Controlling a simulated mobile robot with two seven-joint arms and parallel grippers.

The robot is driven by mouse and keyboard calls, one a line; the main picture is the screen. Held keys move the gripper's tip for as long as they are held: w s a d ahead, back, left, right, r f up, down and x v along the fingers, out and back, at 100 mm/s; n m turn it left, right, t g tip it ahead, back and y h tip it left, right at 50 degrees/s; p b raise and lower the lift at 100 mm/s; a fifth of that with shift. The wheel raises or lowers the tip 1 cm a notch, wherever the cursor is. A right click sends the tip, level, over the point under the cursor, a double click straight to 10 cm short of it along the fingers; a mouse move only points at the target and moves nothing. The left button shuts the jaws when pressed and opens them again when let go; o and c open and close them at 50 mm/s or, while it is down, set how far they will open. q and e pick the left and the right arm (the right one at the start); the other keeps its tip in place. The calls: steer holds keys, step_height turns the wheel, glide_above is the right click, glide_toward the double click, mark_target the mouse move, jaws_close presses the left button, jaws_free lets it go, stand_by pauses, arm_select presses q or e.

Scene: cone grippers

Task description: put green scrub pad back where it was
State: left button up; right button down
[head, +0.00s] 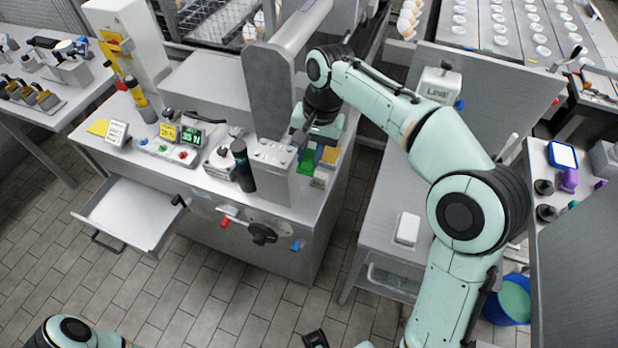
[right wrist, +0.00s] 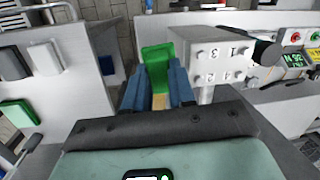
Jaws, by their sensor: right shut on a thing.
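In the right wrist view the pad (right wrist: 157,58) stands between the blue-grey fingertips. My right gripper (head: 313,143) is shut on it, with the fingers (right wrist: 157,88) on either side. The arm partly hides the pad in the head view. A yellow piece (head: 331,155) is close to the pad's right. I cannot tell whether the pad touches the surface below.
The light grey block (right wrist: 213,65), marked with numbers, stands close to the right gripper. A dark cylinder (head: 243,168) is left of it. An open drawer (head: 130,212) juts out at the left. A side table (head: 385,255) with a white box (head: 407,229) is to the right.

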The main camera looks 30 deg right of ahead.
step_height(320, 180, down, 18)
steer(key=shift+f+b, duration=0.25)
steer(key=shift+b, duration=1)
steer(key=shift+f, duration=0.15)
steer(key=c, duration=0.9)
jaws_free()
steer(key=shift+c, duration=0.2)
steer(key=shift+f+b, duration=0.1)
steer(key=shift+b, duration=0.25)
step_height(320, 180, up, 13)
steer(key=d+p, duration=0.2)
steer(key=shift+s+d+r, duration=0.15)
steer(key=shift+s+r, duration=0.05)
